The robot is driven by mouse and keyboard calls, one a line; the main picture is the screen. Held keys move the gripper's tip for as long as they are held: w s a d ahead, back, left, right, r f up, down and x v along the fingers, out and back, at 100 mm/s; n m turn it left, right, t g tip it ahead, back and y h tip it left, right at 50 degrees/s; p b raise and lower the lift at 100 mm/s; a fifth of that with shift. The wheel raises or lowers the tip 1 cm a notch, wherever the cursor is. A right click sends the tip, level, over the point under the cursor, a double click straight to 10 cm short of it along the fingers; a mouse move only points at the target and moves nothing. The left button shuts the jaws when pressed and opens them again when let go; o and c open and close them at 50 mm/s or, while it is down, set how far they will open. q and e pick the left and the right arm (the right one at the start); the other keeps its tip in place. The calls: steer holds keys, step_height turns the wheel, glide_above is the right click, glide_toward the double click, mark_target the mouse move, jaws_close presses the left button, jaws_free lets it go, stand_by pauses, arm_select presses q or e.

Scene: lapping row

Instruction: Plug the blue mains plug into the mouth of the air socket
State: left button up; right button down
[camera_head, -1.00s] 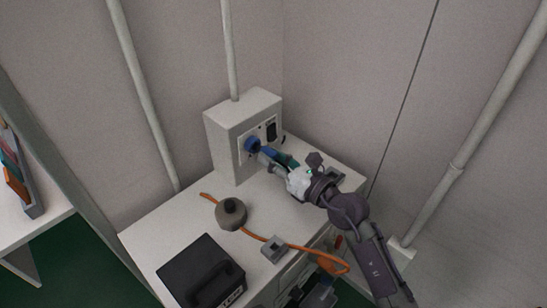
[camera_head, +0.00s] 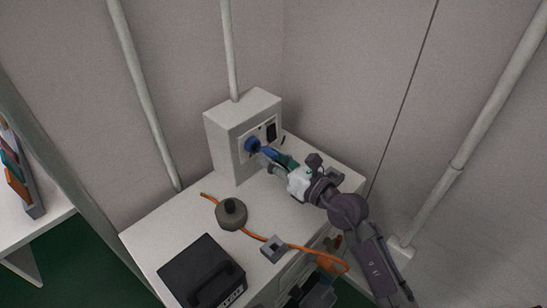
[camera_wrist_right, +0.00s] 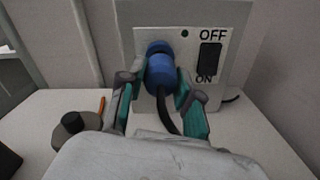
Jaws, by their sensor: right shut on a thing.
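The blue mains plug (camera_wrist_right: 161,74) is between the fingers of my right gripper (camera_wrist_right: 160,92), which is shut on it. Its dark cable runs back toward my wrist. The plug's front is at the blue round mouth of the air socket (camera_wrist_right: 157,47) on the white box's panel; I cannot tell how deep it sits. In the head view the right gripper (camera_head: 272,160) reaches from the right to the blue socket (camera_head: 252,145), and the plug is mostly hidden by the fingers. My left gripper is not in view.
The white wall box (camera_head: 222,140) has a black OFF/ON switch (camera_wrist_right: 209,58) right of the socket. On the white bench top (camera_head: 165,231) are a grey round pot (camera_head: 231,213), an orange cord (camera_head: 300,247), a grey block (camera_head: 273,249) and a black case (camera_head: 200,275).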

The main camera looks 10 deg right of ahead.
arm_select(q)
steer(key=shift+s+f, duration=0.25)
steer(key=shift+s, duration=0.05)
arm_select(e)
steer(key=shift+x, duration=0.85)
steer(key=shift+w, duration=0.1)
steer(key=shift+w+a+p, duration=0.25)
steer(key=shift+p, duration=0.05)
steer(key=c, duration=1.1)
jaws_free()
steer(key=o, duration=0.4)
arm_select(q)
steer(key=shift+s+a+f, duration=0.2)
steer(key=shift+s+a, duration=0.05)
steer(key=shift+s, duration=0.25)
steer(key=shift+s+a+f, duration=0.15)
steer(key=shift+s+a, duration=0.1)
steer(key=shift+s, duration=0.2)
